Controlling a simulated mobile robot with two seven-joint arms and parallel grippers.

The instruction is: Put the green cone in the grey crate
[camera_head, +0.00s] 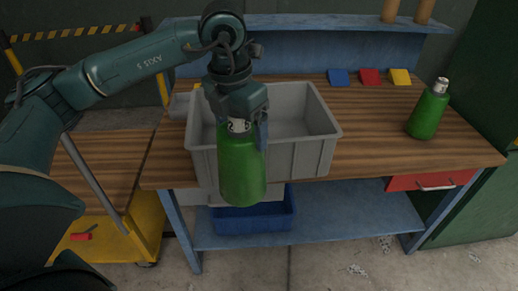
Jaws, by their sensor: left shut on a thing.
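No green cone shows; the green things here are two bottles. My left gripper (240,112) is shut on the grey top of one green bottle (242,172) and holds it upright. This bottle hangs in front of the grey crate (302,158) and covers part of its front wall. Its lower end shows below the bench edge. The grey crate stands on the wooden bench and looks empty where its inside shows. The second green bottle (428,110) stands on the bench at the right. My right gripper is not in view.
The wooden bench (385,150) is clear between the crate and the standing bottle. Blue (338,77), red (369,77) and yellow (400,77) pieces lie at its back. A blue bin (275,218) is on the lower shelf. A yellow-framed cart (145,225) stands at the left.

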